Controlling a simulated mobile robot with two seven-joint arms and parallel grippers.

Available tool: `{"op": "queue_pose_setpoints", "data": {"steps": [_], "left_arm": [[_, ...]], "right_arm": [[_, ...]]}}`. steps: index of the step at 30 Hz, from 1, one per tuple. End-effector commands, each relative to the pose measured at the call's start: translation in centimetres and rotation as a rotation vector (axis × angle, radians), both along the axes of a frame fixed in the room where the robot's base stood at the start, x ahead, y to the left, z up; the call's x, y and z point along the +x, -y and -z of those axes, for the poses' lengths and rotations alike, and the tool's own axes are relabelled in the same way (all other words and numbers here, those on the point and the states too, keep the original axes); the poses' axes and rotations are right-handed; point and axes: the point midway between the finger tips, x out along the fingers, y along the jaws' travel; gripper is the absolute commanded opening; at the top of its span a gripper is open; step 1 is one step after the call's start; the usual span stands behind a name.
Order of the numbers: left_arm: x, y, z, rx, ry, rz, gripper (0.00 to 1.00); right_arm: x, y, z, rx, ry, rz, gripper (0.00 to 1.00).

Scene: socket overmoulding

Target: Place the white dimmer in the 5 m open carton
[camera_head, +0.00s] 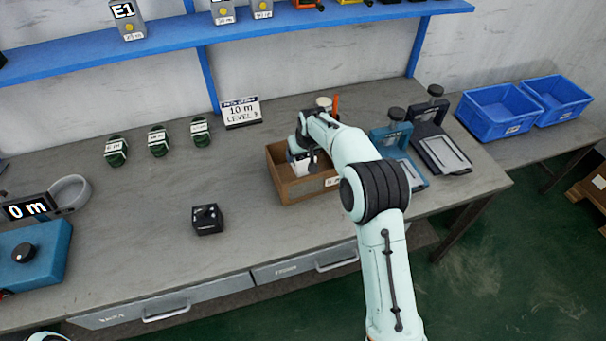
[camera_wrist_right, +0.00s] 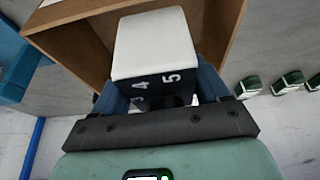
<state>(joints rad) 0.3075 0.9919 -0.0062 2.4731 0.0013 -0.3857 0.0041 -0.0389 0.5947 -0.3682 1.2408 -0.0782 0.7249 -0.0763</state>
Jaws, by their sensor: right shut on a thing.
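The white dimmer (camera_wrist_right: 152,42) is a white block with a dark face marked with numbers, among them 4 and 5. My right gripper (camera_wrist_right: 160,88) is shut on it, with a blue-grey finger on each side. In the head view the dimmer (camera_head: 301,166) is partly hidden by the right gripper (camera_head: 303,157). The open carton (camera_head: 293,191) is a brown box with a small white label, too small to read surely. The gripper and dimmer are at its opening; I cannot tell whether the dimmer touches the floor. My left gripper is not in view.
A black dimmer-like box (camera_head: 207,219) stands left of the carton. Two presses (camera_head: 397,143) stand close on the right, with blue bins (camera_head: 500,110) beyond. A blue device (camera_head: 35,254) is far left.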

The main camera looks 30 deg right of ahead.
Motion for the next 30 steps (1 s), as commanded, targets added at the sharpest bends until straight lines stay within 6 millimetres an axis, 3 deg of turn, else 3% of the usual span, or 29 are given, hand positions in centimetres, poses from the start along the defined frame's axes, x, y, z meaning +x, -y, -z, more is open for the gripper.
{"op": "queue_pose_setpoints", "data": {"steps": [1,4,13,19,30], "left_arm": [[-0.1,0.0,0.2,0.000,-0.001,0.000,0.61],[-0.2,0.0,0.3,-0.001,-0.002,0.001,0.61],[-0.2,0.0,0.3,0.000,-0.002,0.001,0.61],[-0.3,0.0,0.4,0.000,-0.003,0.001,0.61],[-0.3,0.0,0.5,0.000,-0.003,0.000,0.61]], "right_arm": [[-0.1,0.0,1.5,0.000,-0.005,0.000,0.41],[0.0,0.0,3.4,0.000,-0.003,0.000,0.41],[0.0,0.0,5.9,0.001,-0.001,0.000,0.41],[0.0,0.0,8.8,0.000,-0.001,-0.001,0.41],[0.0,0.0,9.5,-0.001,0.002,-0.001,0.41]]}}
